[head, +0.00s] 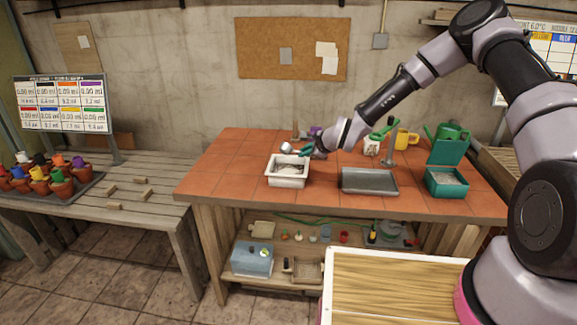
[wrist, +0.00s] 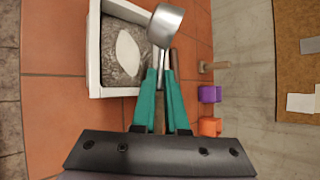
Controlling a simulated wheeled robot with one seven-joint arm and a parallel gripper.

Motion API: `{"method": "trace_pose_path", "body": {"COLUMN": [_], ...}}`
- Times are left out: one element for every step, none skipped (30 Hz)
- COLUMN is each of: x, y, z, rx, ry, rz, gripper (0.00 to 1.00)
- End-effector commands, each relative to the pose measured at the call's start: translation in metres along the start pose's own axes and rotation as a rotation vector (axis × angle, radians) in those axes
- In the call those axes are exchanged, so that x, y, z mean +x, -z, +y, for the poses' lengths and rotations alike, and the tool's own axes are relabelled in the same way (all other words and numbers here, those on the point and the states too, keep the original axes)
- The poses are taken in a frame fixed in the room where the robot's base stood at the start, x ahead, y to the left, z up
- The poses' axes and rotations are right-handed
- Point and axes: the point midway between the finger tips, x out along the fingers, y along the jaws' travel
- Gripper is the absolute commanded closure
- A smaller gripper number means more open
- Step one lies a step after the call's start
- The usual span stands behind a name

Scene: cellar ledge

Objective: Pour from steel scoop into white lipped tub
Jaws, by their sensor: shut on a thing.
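The white lipped tub (head: 287,182) stands on the tiled worktop. In the wrist view the tub (wrist: 95,60) holds grey grainy material with a pale oval patch on top. My gripper (head: 307,150) is beside the tub's back right corner. Its teal fingers (wrist: 162,92) are shut on the handle of the steel scoop (wrist: 165,24). The scoop (head: 287,147) is held raised, its bowl near the tub's back rim in the picture. The inside of the bowl is not clear, so I cannot tell what it holds.
A grey metal tray (head: 369,181) lies right of the tub, and a teal lidded box (head: 447,183) stands farther right. Behind are a yellow mug (head: 406,138) and a white pot (head: 372,146). Purple (wrist: 209,94) and orange (wrist: 210,127) blocks sit near my gripper. The worktop's left is clear.

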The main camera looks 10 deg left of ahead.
Motion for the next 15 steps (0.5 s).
{"method": "trace_pose_path", "body": {"x": [-0.0001,-0.0001,-0.0001,-0.0002,-0.0003,-0.0004,-0.0003,-0.0004,-0.0005,-0.0007,-0.0005,-0.0006,-0.0008,-0.0009,-0.0014], "y": [0.0011,0.0008,0.0005,0.0003,0.0,-0.0004,-0.0009,-0.0015,-0.0019,-0.002,-0.002,-0.0025,-0.003,-0.004,-0.0052], "z": [-0.0013,-0.0011,-0.001,-0.0007,-0.0003,0.0,0.0007,0.001,0.0013,0.0015,0.002,0.0023,0.0028,0.0039,0.0052], "rx": [0.001,0.0,-0.006,-0.011,-0.018,-0.03,-0.041,-0.055,-0.075,-0.092,-0.11,-0.135,-0.153,-0.171,-0.197], "ry": [0.002,0.003,0.007,0.01,0.015,0.024,0.032,0.042,0.058,0.07,0.084,0.103,0.118,0.132,0.151], "rz": [0.001,0.002,0.003,0.005,0.007,0.012,0.015,0.02,0.027,0.033,0.04,0.049,0.056,0.062,0.071], "gripper": [1.0,1.0,1.0,1.0,1.0,1.0,1.0,1.0,1.0,1.0,1.0,1.0,1.0,1.0,1.0]}}
